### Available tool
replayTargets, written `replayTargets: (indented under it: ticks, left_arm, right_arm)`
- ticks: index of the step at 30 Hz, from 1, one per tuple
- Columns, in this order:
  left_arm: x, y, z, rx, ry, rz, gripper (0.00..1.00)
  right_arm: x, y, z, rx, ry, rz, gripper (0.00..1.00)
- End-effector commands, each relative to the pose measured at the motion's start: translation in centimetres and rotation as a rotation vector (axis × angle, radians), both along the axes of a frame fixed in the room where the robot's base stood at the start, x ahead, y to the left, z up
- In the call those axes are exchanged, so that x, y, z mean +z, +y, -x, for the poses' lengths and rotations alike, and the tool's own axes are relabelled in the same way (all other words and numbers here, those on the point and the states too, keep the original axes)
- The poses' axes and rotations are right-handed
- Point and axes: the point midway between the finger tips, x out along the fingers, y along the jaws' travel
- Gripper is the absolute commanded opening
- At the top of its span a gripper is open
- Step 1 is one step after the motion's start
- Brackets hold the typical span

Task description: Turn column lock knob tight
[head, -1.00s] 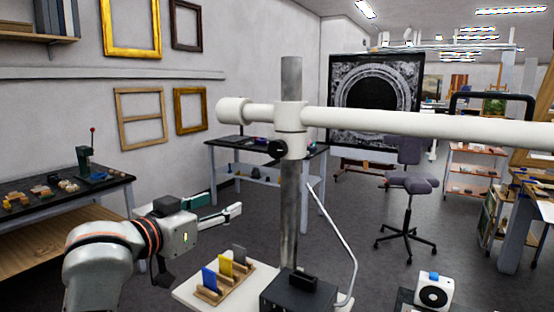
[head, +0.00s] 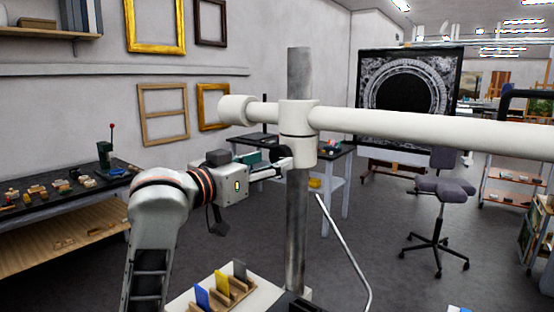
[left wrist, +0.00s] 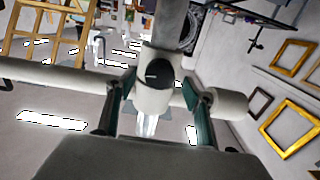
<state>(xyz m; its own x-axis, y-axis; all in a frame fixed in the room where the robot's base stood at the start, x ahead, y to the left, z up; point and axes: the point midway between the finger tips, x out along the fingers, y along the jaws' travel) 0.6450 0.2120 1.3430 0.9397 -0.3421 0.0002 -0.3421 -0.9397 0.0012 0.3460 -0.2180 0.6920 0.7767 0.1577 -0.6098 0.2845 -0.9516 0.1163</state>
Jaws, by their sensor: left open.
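The black column lock knob (left wrist: 158,73) shows in the left wrist view on the white collar (left wrist: 153,98), with a pale line on its face. In the left wrist view the gripper (left wrist: 159,88) is open, one teal finger on each side of the knob. I cannot tell whether they touch it. My right gripper is not in view.
A long white horizontal arm (head: 420,131) runs through the collar to the right. A thin metal rod (head: 345,250) slants beside the column. Below stands a wooden rack (head: 235,291) with coloured cards. A dark-topped bench (head: 60,208) with small pieces stands at left.

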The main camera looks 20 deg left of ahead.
Motion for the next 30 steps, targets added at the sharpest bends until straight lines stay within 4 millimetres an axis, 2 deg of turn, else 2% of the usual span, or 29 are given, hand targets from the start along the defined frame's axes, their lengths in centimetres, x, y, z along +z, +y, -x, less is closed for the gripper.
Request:
replayTargets:
  ticks: [6, 17, 21, 22, 30]
  left_arm:
    - [0.0, -0.8, -2.4, 0.001, 0.000, 0.000, 0.52]
    - [0.0, -1.1, -2.9, 0.001, 0.000, -0.001, 0.52]
    - [0.0, -1.1, -2.9, 0.001, 0.000, -0.001, 0.18]
    - [0.0, -1.1, -2.9, 0.001, 0.000, -0.001, 0.14]
    - [0.0, -1.0, -2.9, 0.001, -0.004, -0.013, 0.14]
  right_arm:
    - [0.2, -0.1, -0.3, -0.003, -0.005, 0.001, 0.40]
    - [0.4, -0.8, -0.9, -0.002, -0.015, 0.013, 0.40]
    - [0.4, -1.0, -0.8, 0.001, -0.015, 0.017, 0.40]
    - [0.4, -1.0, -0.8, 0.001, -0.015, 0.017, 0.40]
    - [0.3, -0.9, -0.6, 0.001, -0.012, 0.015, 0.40]
